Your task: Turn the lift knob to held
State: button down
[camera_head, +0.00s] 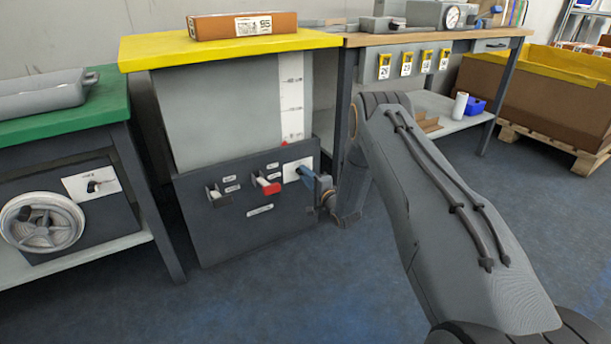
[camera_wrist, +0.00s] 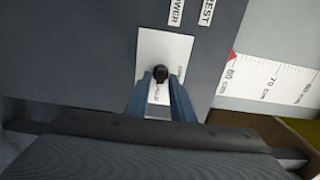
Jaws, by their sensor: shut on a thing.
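The lift knob (camera_wrist: 161,74) is small and black, on a white plate (camera_wrist: 150,50) on the dark panel. In the wrist view my gripper (camera_wrist: 160,80) has its two blue fingers on either side of the knob, shut on it. Small lettering on the plate is partly hidden by the fingers, and I cannot read the knob's setting. In the head view the plate (camera_head: 291,167) is at the right of the panel (camera_head: 240,232), and my gripper (camera_head: 306,174) covers the knob there.
A height scale (camera_wrist: 270,82) has a red pointer near 80 cm. The yellow table top (camera_head: 220,48) holds a brown box (camera_head: 222,27). A green bench (camera_head: 60,122) with a handwheel (camera_head: 42,222) stands left.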

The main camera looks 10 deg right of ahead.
dwell(0.5)
jog(key=c, duration=1.8)
grip_release()
jog(key=shift+c, duration=0.2)
jog(key=p+v, duration=0.3)
jog(key=v, duration=0.5)
